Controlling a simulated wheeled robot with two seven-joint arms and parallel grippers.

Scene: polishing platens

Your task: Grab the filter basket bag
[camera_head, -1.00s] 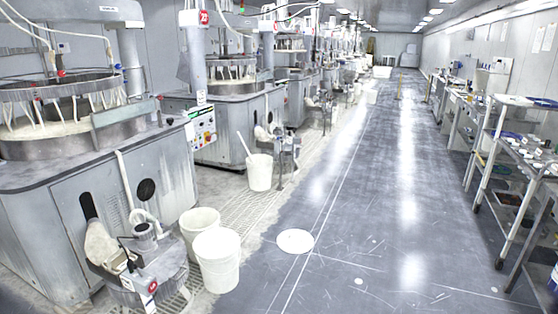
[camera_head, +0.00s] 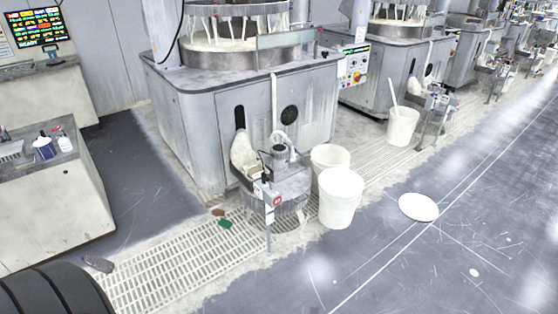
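A cream-white, bag-like piece (camera_head: 244,158) hangs at the left side of a small metal pump unit (camera_head: 290,184), against the front of the nearest polishing machine. It looks like the filter basket bag, but I cannot tell for certain at this size. Neither of my grippers shows in the head view.
Two white buckets (camera_head: 341,199) stand right of the pump unit, and a white lid (camera_head: 418,207) lies flat on the floor. A floor grating (camera_head: 165,272) runs before the machine (camera_head: 200,120). A bench (camera_head: 45,190) stands at left. The floor at lower right is mostly clear.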

